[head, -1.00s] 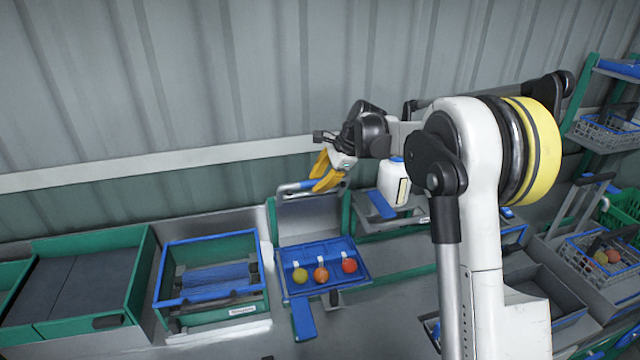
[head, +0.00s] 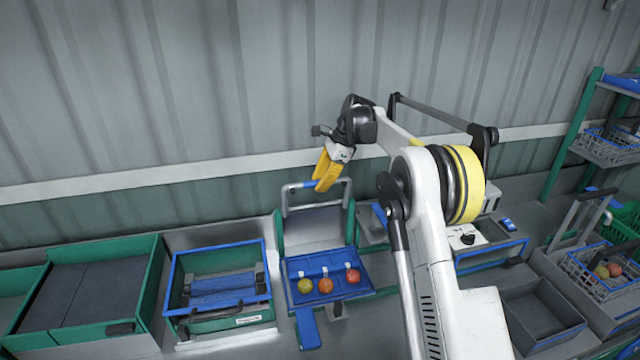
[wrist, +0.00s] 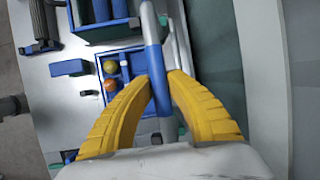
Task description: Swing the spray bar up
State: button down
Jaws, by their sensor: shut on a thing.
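The spray bar (head: 295,186) is a grey U-shaped tube with a blue sleeve. It stands raised at the back of a station with a blue tray (head: 351,293). My gripper (head: 320,184) is shut on the crosspiece. In the wrist view the blue sleeve of the spray bar (wrist: 153,55) runs between the yellow fingers of my gripper (wrist: 158,84). A yellow-green tomato (head: 305,286), an orange one (head: 325,286) and a red one (head: 352,276) sit in a row in the tray, below and in front of the bar.
A corrugated wall (head: 180,90) with a pale rail stands close behind the bar. A blue-rimmed green box (head: 264,272) and a dark-topped green bin (head: 156,290) stand to the left. Shelving with wire baskets (head: 600,147) stands at the right.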

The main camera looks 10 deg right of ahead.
jog(key=shift+w, duration=0.1)
jog(key=c, duration=1.3)
grip_release()
jog(key=shift+a, duration=0.1)
jog(key=shift+w, duration=0.1)
jog(key=shift+r, duration=0.1)
jog(key=v, duration=1.1)
jog(key=shift+r, duration=0.4)
